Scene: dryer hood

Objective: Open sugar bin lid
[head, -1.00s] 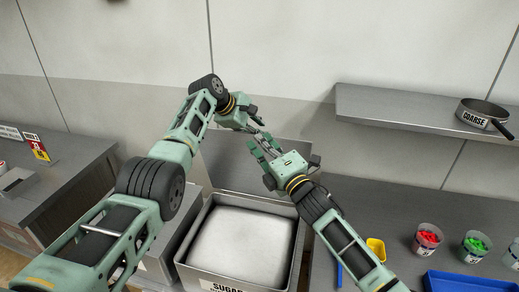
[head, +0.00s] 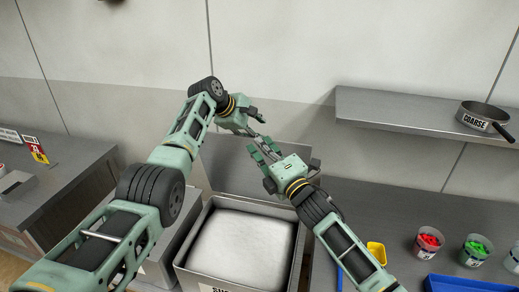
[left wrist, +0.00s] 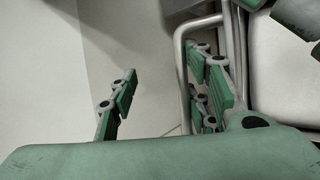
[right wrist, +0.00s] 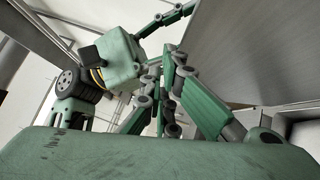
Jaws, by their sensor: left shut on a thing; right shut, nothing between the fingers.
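The sugar bin (head: 188,256) stands open below the middle of the head view, with white sugar (head: 243,237) inside. Its grey lid (head: 228,165) is raised at the bin's back edge. My left gripper (head: 256,137) is at the lid's upper part, shut on the silver lid handle (left wrist: 184,75), which runs between its fingers in the left wrist view. My right gripper (head: 262,160) is shut and empty in front of the lid, close to the left gripper. The fingers partly hide the handle in the head view.
A steel shelf (head: 400,110) with a pan labelled COARSE (head: 484,112) is on the wall at right. The right counter holds a yellow scoop (head: 377,250), cups of red (head: 429,240) and green (head: 475,248) pieces, and a blue tray (head: 465,283).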

